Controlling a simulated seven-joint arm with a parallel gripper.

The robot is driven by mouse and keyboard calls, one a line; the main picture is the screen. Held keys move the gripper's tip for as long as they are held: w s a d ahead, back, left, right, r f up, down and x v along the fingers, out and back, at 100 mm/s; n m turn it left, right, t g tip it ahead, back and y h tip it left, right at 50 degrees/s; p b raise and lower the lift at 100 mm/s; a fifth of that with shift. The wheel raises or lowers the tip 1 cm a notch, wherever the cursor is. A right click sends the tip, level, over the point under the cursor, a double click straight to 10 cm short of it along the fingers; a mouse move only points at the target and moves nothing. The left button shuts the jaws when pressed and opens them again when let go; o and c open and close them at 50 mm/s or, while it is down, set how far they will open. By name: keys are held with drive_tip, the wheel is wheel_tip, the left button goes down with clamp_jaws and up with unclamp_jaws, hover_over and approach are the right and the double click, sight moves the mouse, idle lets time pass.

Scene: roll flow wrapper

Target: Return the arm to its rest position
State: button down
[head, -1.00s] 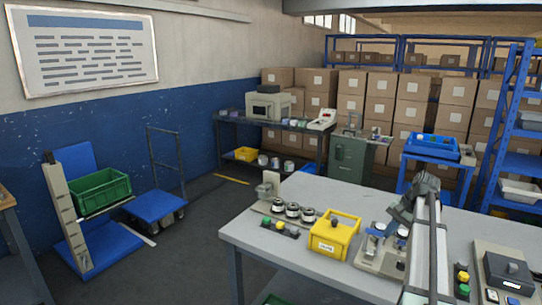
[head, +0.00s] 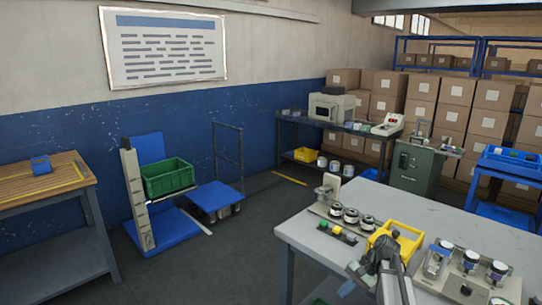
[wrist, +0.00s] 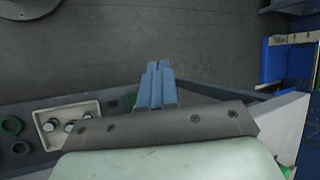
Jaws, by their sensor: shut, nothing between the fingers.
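My gripper (wrist: 156,70) shows in the wrist view with its two blue-grey fingers together and nothing between them. Beyond the fingertips is bare grey floor. In the head view my arm comes up from the bottom edge, right of centre, and its end is in front of the yellow bin (head: 409,243), hiding part of it. The finger end is small and hard to make out there.
The grey table (head: 310,235) carries jars on a stand (head: 351,216), coloured buttons (head: 337,231) and a fixture with several jars (head: 468,262) at right. A green crate (head: 168,178) and a wooden bench (head: 40,185) stand left. Open floor lies between.

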drive_tip(key=s+a+f+n+g+h, duration=0.1)
drive_tip(key=s+a+f+g, duration=0.15)
drive_tip(key=s+f, duration=0.8)
drive_tip(key=s+a+f+n+g+h, duration=0.15)
drive_tip(key=s+a+f, duration=0.4)
drive_tip(key=f, duration=0.85)
drive_tip(key=s+f+n+h, duration=0.1)
drive_tip(key=s+f, duration=0.3)
drive_tip(key=s, duration=0.5)
drive_tip(key=s+f+n+g+h, duration=0.1)
drive_tip(key=s+f, duration=0.3)
drive_tip(key=s, duration=0.5)
drive_tip(key=s+f+n+g+h, duration=0.1)
drive_tip(key=s+f, duration=0.4)
drive_tip(key=s, duration=0.5)
drive_tip(key=shift+d+n+h, duration=0.25)
drive_tip(key=shift+n+h, duration=0.4)
drive_tip(key=shift+h, duration=0.1)
